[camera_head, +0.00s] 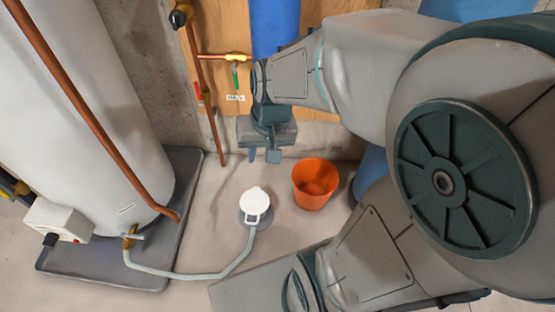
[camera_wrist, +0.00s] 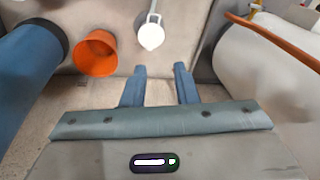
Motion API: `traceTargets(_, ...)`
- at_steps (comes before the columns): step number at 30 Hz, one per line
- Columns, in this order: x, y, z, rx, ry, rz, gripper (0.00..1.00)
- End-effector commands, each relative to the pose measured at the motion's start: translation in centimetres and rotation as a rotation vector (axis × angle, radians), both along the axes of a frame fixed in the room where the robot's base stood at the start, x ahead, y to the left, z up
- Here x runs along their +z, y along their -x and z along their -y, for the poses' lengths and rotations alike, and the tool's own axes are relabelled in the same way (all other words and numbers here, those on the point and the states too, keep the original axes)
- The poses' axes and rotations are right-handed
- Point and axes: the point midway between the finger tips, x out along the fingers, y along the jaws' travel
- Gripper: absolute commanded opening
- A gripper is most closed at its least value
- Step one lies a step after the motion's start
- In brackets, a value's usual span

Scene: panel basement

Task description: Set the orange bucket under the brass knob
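The orange bucket (camera_head: 314,184) stands upright on the floor near the wall, right of the white-capped floor drain. It also shows in the wrist view (camera_wrist: 95,52), left of the fingers. Small brass fittings are visible: one low on the white tank (camera_head: 129,239) where a pale hose joins, and one on the wall pipe (camera_head: 226,57) by a green lever. I cannot tell which is the brass knob. My gripper (camera_head: 263,156) hangs near the wall, left of and above the bucket in the picture. In the wrist view its two blue fingers (camera_wrist: 160,71) are apart with nothing between them.
A white tank (camera_head: 75,110) stands on a grey tray (camera_head: 185,165) at left, with a copper pipe (camera_head: 75,95) across it. The pale hose (camera_head: 190,275) runs over the floor to the white drain cap (camera_head: 254,204). A blue pipe stands just right of the bucket.

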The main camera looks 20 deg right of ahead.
Motion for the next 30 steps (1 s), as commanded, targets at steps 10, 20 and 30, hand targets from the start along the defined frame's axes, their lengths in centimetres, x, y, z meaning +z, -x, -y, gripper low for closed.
traceTargets(10,1.5,5.3,1.8,0.199,0.138,-0.041,0.27)
traceTargets(20,1.5,5.3,1.8,0.198,0.138,-0.043,0.27)
traceTargets(30,1.5,5.3,1.8,0.197,0.137,-0.041,0.27)
